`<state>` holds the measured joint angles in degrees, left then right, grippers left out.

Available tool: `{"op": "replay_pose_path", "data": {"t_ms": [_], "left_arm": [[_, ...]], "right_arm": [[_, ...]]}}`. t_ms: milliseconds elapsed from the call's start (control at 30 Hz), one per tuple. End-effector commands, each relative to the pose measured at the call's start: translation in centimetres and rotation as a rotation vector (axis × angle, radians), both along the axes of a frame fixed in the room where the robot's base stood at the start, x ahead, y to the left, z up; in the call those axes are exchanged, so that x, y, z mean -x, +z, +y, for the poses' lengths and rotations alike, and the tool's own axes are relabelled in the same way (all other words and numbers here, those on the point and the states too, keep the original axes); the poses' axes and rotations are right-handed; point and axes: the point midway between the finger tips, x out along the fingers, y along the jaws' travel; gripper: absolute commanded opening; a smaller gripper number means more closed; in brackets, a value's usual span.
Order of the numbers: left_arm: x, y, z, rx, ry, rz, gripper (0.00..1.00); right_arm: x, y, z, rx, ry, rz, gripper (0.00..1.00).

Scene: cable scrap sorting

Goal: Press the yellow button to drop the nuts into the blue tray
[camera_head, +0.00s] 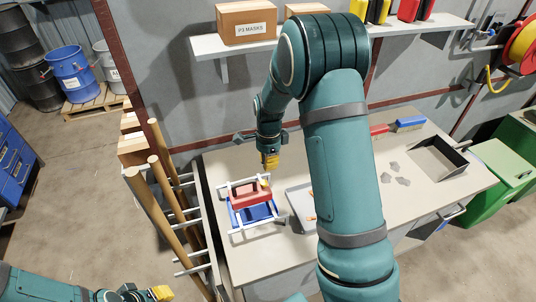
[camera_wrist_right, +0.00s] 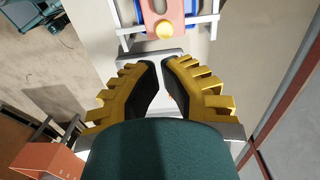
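A red nut holder (camera_head: 250,194) sits in a white frame on the workbench, with a blue tray (camera_head: 257,212) low in the frame. The round yellow button (camera_wrist_right: 164,29) is on the red part in the right wrist view. My right gripper (camera_head: 271,161) points down above and behind the red holder, apart from it. Its yellow fingers (camera_wrist_right: 160,65) nearly meet at the tips with nothing between them. My left gripper (camera_head: 160,293) is low at the left, off the bench, seen too small to tell its finger gap. Nuts are not discernible.
My right arm hides the bench's middle, including part of a grey tray (camera_head: 296,199). Wooden poles (camera_head: 158,215) stand in a rack left of the bench. A brush (camera_head: 409,123), grey scraps and a black-sided bin (camera_head: 438,158) lie at the right. A shelf (camera_head: 207,47) hangs behind.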

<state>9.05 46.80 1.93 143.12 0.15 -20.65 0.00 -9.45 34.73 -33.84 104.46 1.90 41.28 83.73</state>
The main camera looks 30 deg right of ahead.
Motion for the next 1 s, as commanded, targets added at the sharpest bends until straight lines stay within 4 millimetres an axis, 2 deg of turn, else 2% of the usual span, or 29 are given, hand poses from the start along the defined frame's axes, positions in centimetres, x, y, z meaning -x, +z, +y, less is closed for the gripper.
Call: {"op": "replay_pose_path", "data": {"t_ms": [33,200,400,600,1000], "left_arm": [[0.0,-0.1,0.0,0.000,0.000,0.000,0.39],[0.0,-0.3,0.0,0.000,0.000,0.000,0.39],[0.0,-0.3,0.0,0.000,0.000,0.000,0.39],[0.0,-0.3,0.0,0.000,0.000,0.000,0.39],[0.0,-0.5,0.0,-0.001,0.000,0.000,0.39]], "right_arm": [[0.1,-1.2,0.0,0.000,-0.002,0.004,0.00],[0.2,-4.4,0.2,-0.001,-0.002,0.004,0.00],[0.2,-7.1,0.3,0.000,-0.001,0.002,0.00],[0.2,-8.1,0.3,0.000,0.000,-0.001,0.00],[0.2,-8.6,0.3,0.000,0.000,-0.001,0.00]]}}
